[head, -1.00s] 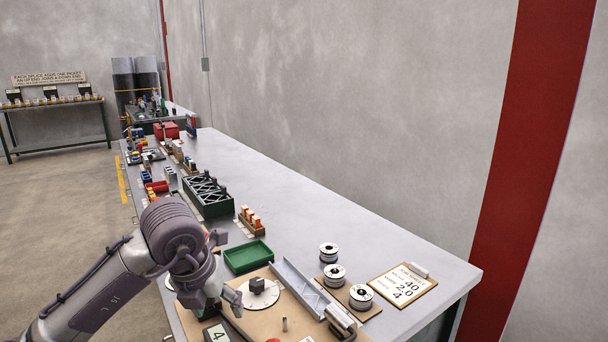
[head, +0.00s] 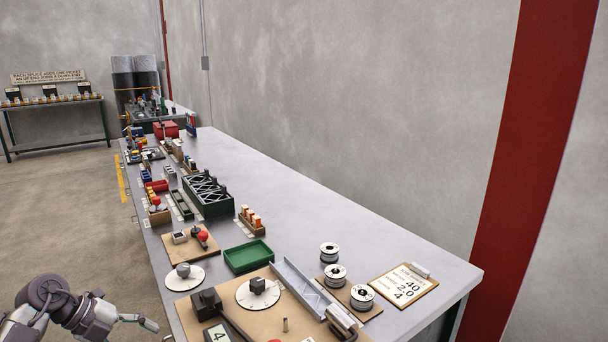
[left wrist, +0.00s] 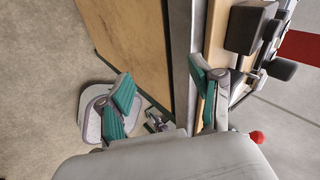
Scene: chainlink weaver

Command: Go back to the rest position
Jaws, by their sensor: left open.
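My left gripper (head: 146,324) is at the lower left of the head view, off the front edge of the workbench (head: 350,217) and over the floor side. It holds nothing. In the left wrist view its two green-padded fingers (left wrist: 165,92) are spread apart with nothing between them. Beyond the fingers that view shows a brown panel (left wrist: 128,40) and the bench edge. My right gripper is in neither view.
The bench carries a board with a white dial (head: 244,295), a green tray (head: 248,266), several wire spools (head: 335,272) and a clipboard (head: 404,286). A dark green rack (head: 208,200) stands farther back. The floor (head: 70,215) left of the bench is clear.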

